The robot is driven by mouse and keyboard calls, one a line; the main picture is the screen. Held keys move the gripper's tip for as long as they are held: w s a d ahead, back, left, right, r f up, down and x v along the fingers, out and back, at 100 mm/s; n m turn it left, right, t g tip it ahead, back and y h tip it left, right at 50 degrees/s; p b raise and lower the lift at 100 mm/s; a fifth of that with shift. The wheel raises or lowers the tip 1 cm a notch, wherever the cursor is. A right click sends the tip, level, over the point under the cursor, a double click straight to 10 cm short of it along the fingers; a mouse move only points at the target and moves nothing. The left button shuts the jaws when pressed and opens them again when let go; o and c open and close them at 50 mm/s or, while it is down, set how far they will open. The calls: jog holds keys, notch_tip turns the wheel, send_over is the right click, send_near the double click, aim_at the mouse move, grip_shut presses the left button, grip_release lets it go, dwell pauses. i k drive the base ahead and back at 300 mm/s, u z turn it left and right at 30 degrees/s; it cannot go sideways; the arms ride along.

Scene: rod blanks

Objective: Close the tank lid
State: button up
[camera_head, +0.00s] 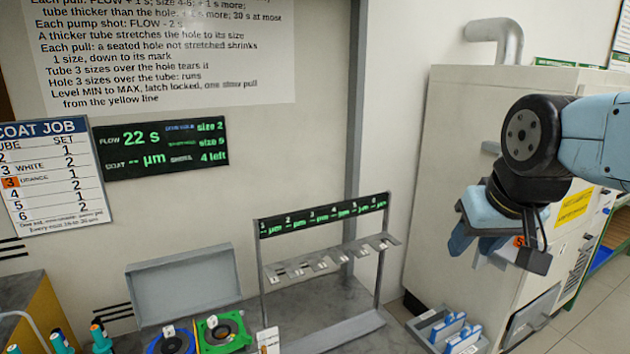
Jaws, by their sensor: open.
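A grey rimmed panel (185,287) stands tilted up at the back of the bench, left of centre. It looks like the raised tank lid, but I cannot tell for sure; the tank opening is not clearly visible. My gripper (475,246) hangs at the right, in front of the beige cabinet, with its blue fingers pointing down. It is open, and I see nothing held in it. It is well to the right of the grey panel and apart from it.
A metal rack (330,262) with a row of hooks stands between the panel and my gripper. Teal-capped bottles (100,338) stand left. A beige cabinet (445,150) and grey tray (428,325) are right.

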aim_at(168, 289)
jog(key=u, duration=0.1)
jog(key=k, duration=0.45)
jog(key=u, duration=0.4)
jog(key=i, duration=1.4)
jog(key=z, duration=0.2)
